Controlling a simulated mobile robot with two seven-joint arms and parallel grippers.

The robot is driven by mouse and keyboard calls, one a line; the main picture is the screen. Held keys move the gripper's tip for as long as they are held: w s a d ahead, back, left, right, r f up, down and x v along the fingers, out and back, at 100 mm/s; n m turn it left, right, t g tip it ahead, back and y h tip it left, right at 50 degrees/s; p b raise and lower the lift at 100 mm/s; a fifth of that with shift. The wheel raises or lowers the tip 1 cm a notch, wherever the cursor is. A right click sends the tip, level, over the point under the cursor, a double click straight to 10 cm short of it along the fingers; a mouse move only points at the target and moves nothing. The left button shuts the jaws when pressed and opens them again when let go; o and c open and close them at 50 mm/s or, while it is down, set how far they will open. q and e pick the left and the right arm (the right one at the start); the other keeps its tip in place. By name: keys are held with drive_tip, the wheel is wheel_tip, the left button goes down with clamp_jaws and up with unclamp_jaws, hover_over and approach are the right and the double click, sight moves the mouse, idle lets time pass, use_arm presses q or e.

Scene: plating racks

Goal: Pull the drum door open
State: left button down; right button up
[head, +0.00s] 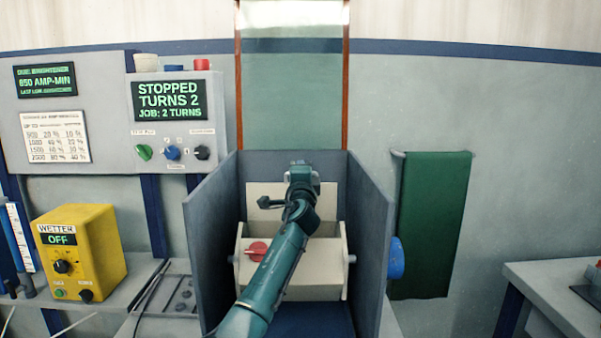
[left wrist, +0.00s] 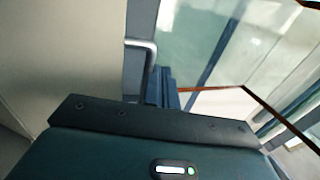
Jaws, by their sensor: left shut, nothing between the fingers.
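The cream drum (head: 325,270) sits between the grey side walls of its enclosure, with a red knob (head: 257,250) on its left front. A cream panel (head: 265,200) stands upright behind it; I cannot tell whether this is the drum door. My left arm crosses in front of the drum and hides part of it. My left gripper (head: 302,172) is above the drum, its fingertips mostly hidden in the head view. In the left wrist view its fingers (left wrist: 162,88) are together and empty, near a silver bar handle (left wrist: 147,55) in the picture. My right gripper is out of view.
Grey walls (head: 368,215) flank the drum. A clear green-tinted screen (head: 292,100) in orange-edged rails rises behind. A panel reading STOPPED (head: 169,100) and a yellow WETTER box (head: 85,255) stand left. A green cloth (head: 432,225) hangs right, beside a blue round part (head: 396,258).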

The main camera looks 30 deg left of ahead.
use_arm(q)
drive_tip(key=shift+w+a, duration=0.3)
drive_tip(key=shift+w, duration=0.15)
drive_tip(key=w+a+f+g+h+p, duration=0.1)
drive_tip(key=w+a+f+g, duration=0.1)
drive_tip(key=w, duration=0.5)
drive_tip(key=shift+a+f+g+h+p, duration=0.35)
drive_tip(key=shift+a+f, duration=0.35)
drive_tip(key=shift+a, duration=0.45)
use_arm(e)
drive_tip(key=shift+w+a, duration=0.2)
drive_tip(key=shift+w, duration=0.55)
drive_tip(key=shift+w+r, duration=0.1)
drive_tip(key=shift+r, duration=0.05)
